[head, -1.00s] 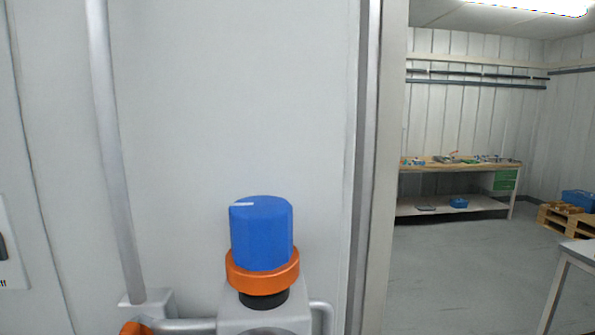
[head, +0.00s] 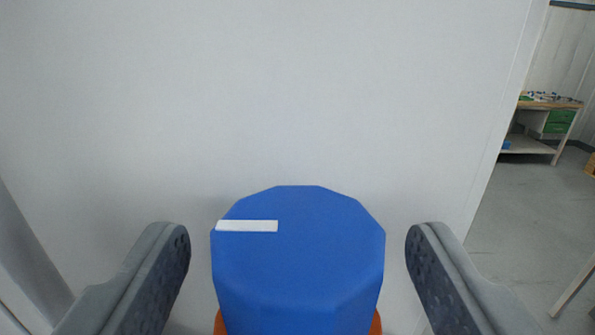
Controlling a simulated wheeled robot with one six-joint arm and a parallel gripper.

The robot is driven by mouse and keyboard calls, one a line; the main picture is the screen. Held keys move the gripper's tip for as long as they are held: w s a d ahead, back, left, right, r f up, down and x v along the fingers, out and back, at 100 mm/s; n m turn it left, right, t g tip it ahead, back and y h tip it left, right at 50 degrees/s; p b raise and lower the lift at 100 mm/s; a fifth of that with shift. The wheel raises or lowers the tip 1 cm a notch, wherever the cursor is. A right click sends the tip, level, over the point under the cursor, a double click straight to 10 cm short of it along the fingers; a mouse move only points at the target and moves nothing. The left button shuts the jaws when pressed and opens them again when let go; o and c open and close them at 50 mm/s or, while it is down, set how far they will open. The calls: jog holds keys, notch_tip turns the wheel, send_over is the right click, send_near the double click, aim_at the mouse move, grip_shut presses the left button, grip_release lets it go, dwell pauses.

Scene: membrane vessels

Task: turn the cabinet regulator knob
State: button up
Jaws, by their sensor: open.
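The blue faceted regulator knob (head: 300,265) stands large at the lower middle of the head view. A white mark on its top points to the left. Part of an orange collar (head: 376,322) shows below it. My gripper (head: 298,262) is open, with one grey finger on each side of the knob. A visible gap separates each finger from the knob. The lower body of the regulator is hidden below the picture edge.
A plain light grey cabinet wall (head: 290,90) stands behind the knob. A grey vertical pipe (head: 28,250) runs at the lower left. A workbench (head: 545,103) stands far off at the right, across open floor.

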jog(key=shift+w, duration=1.1)
jog(key=shift+c, duration=0.2)
